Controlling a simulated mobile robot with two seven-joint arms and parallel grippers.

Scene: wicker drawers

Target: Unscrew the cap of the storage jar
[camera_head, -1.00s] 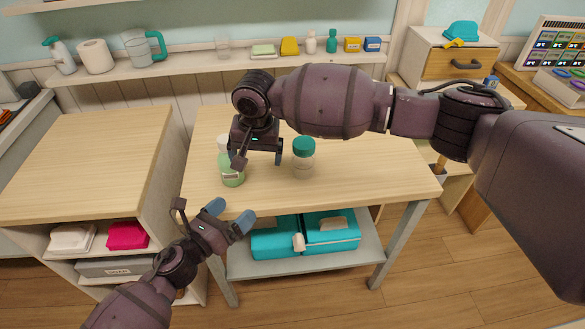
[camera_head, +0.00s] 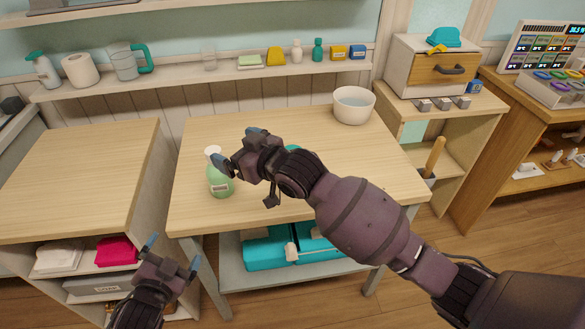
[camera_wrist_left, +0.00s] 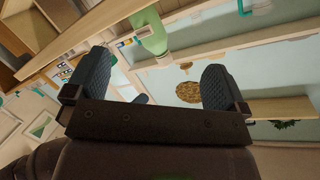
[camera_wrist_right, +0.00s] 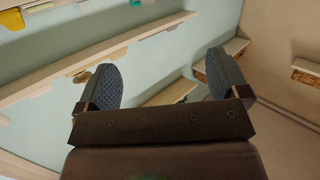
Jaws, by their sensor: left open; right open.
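The storage jar is almost wholly hidden behind my right arm in the head view; only a sliver of its teal cap (camera_head: 293,148) shows above the wrist. My right gripper (camera_head: 238,150) is open and empty over the table, left of the cap and beside the top of the green bottle. In the right wrist view its spread fingers (camera_wrist_right: 162,88) have nothing between them. My left gripper (camera_head: 172,256) is open and empty, low in front of the table's left front corner. The left wrist view shows its fingers (camera_wrist_left: 150,90) apart.
A green bottle (camera_head: 220,184) with a white top stands at the table's left. A white bowl (camera_head: 353,110) stands at the back right. The wooden table (camera_head: 195,215) is otherwise mostly clear. A wall shelf (camera_head: 200,80) runs behind; teal boxes (camera_head: 265,252) lie below.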

